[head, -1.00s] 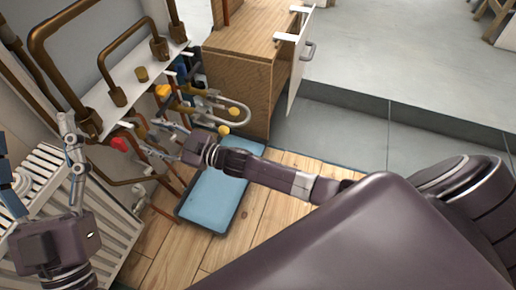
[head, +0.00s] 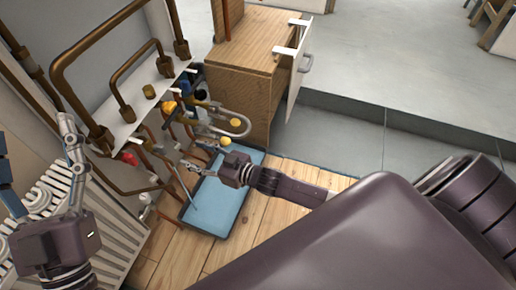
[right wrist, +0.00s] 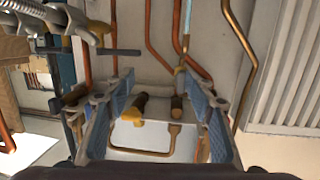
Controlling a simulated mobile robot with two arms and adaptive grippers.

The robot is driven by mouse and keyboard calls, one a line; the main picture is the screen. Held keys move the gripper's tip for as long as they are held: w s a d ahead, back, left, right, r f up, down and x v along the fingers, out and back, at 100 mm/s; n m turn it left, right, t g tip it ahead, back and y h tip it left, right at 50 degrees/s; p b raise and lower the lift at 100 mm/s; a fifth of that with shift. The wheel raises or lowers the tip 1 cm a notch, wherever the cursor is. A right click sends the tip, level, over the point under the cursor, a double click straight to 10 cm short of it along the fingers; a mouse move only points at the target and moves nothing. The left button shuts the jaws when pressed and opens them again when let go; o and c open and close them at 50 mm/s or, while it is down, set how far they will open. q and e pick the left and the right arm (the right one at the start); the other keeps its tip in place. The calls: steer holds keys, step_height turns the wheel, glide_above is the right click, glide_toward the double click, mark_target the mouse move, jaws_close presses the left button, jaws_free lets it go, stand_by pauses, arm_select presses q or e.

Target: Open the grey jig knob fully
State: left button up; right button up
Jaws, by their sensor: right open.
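My right gripper (head: 200,164) is open over the back part of a blue mat, in front of the pipework. In the right wrist view its two fingers (right wrist: 160,108) are spread wide with nothing held. A yellow-brass fitting (right wrist: 136,108) and a brass cylinder (right wrist: 177,107) show behind the gap, apart from the fingers. I cannot pick out the grey jig knob with certainty; the fittings behind the right gripper are small and partly hidden. My left gripper (head: 69,135) is raised at the left beside the pipe shelf; its jaw state is unclear.
A white shelf (head: 133,110) carries brown pipes. A red handle (head: 129,158) and yellow knobs (head: 225,140) crowd below it. A white radiator (head: 110,225) stands at the left. A wooden cabinet (head: 238,95) with an open door (head: 298,75) stands behind the blue mat (head: 212,208).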

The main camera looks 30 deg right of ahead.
steer(key=s+d+f+m+g+h+p, duration=0.1)
steer(key=s+d+f+g+h+p, duration=0.2)
steer(key=s+d+p, duration=0.3)
steer(key=s+d+f+m+g+h+p, duration=0.2)
steer(key=s+d+f+p, duration=0.4)
steer(key=s+p, duration=0.5)
steer(key=h+p, duration=0.1)
steer(key=p, duration=0.1)
steer(key=shift+s+g+h+p, duration=0.15)
steer(key=shift+g+h+p, duration=0.15)
steer(key=shift+g+h, duration=0.1)
